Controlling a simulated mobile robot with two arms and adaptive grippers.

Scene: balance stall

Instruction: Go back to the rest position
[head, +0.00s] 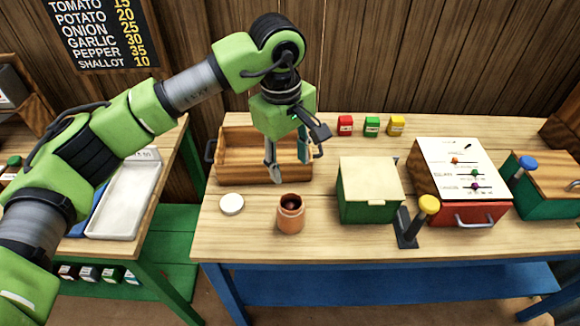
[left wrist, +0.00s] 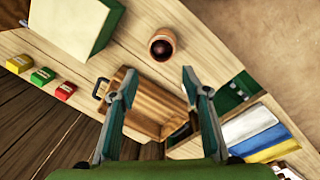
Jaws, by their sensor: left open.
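My left arm reaches in from the left in the head view, with its left gripper (head: 271,172) pointing down above the near side of the wooden tray (head: 232,139). In the left wrist view the two fingers of the left gripper (left wrist: 157,88) stand apart with nothing between them. The wooden tray (left wrist: 151,115) lies below and between them in that view. My right gripper is in neither view.
An orange jar (head: 290,215) and a white lid (head: 231,204) stand near the bench front. A green box (head: 368,190), a lever with a yellow knob (head: 418,218) and a red-fronted slider panel (head: 462,175) are to the right. Red, green and yellow small boxes (head: 371,127) stand behind.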

